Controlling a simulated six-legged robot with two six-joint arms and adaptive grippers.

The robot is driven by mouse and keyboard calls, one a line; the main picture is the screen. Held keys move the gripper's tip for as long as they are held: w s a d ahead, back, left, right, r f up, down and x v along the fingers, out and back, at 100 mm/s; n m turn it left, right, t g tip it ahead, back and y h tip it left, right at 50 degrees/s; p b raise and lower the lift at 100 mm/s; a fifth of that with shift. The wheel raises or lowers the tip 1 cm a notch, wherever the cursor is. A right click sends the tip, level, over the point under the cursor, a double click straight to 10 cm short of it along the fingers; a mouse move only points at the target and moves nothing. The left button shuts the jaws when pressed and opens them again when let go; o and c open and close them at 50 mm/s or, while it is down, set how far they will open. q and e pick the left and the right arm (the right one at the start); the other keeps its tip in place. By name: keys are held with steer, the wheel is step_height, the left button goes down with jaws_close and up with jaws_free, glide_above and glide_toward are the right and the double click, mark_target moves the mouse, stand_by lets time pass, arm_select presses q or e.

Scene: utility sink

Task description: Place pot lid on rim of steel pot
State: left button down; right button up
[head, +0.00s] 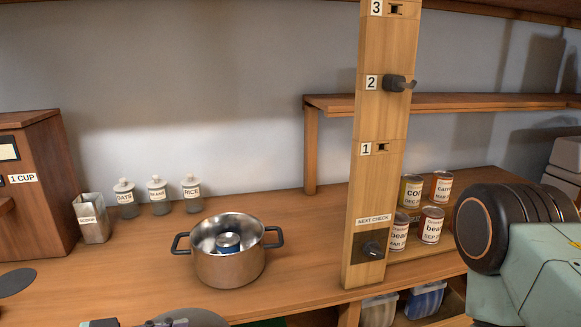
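The steel pot (230,268) stands on the wooden counter, open at the top, with two dark side handles. A small round item with a silver top and blue band (229,243) is inside it. A grey rounded disc (205,318) is cut off by the bottom edge, in front of the pot and apart from it; it may be the pot lid, but I cannot be sure. Dark and purplish parts beside it (103,323) look like my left gripper, mostly out of frame; its grip is unclear. My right arm shows at the right edge, but its gripper is out of view.
A wooden post (367,200) with numbered slots, a peg and a knob rises right of the pot. Several cans (432,225) stand behind it. Labelled jars (158,196) and a metal scoop holder (92,222) are at the back left. A dark disc (15,281) is far left.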

arm_select(q)
steer(key=shift+s+d+m+g, duration=0.25)
steer(key=shift+s+m+g, duration=0.05)
steer(key=shift+s+m, duration=0.1)
step_height(320, 180, down, 14)
steer(key=b, duration=1.4)
steer(key=shift+f+h, duration=0.2)
steer(key=shift+h, duration=0.1)
steer(key=shift+r, duration=0.1)
steer(key=shift+a, duration=0.1)
